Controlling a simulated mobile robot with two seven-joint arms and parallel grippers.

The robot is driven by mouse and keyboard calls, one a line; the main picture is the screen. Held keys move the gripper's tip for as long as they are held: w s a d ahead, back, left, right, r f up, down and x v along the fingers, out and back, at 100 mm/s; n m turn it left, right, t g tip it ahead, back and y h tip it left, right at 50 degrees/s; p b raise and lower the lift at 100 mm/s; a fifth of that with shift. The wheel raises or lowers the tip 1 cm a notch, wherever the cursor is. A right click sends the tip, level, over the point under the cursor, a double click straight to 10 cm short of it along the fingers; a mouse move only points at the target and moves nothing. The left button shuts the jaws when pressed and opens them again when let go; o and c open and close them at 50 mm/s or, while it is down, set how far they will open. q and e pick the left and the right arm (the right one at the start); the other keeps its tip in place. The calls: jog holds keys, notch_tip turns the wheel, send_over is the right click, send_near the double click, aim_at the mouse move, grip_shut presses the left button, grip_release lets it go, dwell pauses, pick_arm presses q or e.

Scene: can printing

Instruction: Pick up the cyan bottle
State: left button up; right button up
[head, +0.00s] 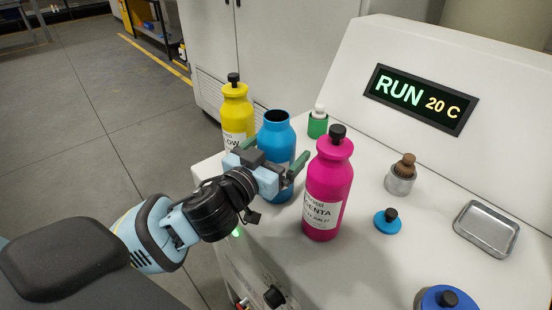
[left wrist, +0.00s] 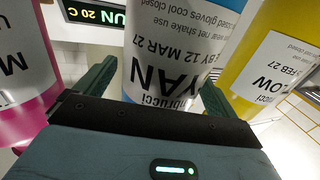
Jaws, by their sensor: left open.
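The cyan bottle (head: 277,136) stands upright on the white machine top, its mouth open and uncapped. Its label fills the middle of the left wrist view (left wrist: 170,45). My left gripper (head: 272,154) is open at the bottle, with one green finger on each side of it. In the left wrist view the fingers (left wrist: 157,88) flank the bottle's label. I cannot tell whether either finger touches it. The gripper hides part of the bottle in the head view. My right gripper is not in view.
A magenta bottle (head: 328,185) stands close on the right, and a yellow bottle (head: 237,108) close behind left.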

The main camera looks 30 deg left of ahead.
pick_arm(q)
jog(key=shift+c, duration=0.3)
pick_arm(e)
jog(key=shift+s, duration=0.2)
pick_arm(q)
jog(key=c, duration=1.4)
jog(key=shift+r, duration=0.1)
jog(key=shift+c, duration=1.1)
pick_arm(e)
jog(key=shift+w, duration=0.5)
